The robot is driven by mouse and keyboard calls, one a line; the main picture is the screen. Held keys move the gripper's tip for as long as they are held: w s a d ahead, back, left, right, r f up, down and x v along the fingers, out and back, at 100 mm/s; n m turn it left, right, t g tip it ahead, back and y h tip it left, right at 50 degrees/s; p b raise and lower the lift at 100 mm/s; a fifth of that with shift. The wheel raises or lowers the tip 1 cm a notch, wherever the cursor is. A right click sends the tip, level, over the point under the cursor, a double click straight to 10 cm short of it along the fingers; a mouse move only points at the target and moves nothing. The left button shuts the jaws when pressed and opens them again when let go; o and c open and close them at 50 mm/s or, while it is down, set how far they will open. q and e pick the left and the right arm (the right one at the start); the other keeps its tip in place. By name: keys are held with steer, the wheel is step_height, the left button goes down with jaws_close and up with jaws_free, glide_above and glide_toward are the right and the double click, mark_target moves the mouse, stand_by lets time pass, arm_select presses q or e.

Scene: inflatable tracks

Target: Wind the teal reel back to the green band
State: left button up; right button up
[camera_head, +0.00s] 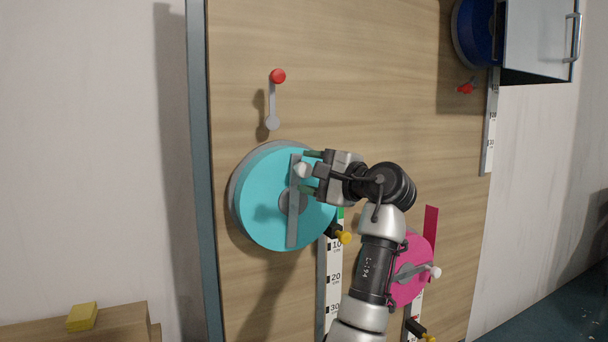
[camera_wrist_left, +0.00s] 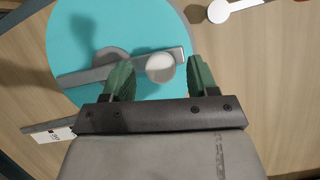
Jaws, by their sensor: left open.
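The teal reel (camera_head: 262,222) is mounted on the wooden panel, and it also shows in the left wrist view (camera_wrist_left: 90,40). A grey crank bar (camera_head: 292,225) crosses its face, with a pale round knob (camera_head: 301,170) near the bar's upper end. My left gripper (camera_head: 310,172) is open, and its green fingers stand on either side of the knob; in the left wrist view the knob (camera_wrist_left: 160,68) sits between them with visible gaps. A green band (camera_head: 340,213) shows in part at the top of the white scale (camera_head: 334,280) below the reel. My right gripper is out of view.
A red-knobbed lever (camera_head: 278,76) is above the teal reel. A black pin with a yellow knob (camera_head: 345,237) is by the scale. A pink reel (camera_head: 412,285) is partly behind my arm. A blue reel (camera_head: 474,32) and an open cabinet-like door (camera_head: 538,35) are at upper right.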

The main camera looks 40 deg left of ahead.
arm_select(q)
steer(key=d+b, duration=0.2)
steer(key=d, duration=0.6)
steer(key=shift+d+f, duration=0.15)
steer(key=shift+d, duration=0.2)
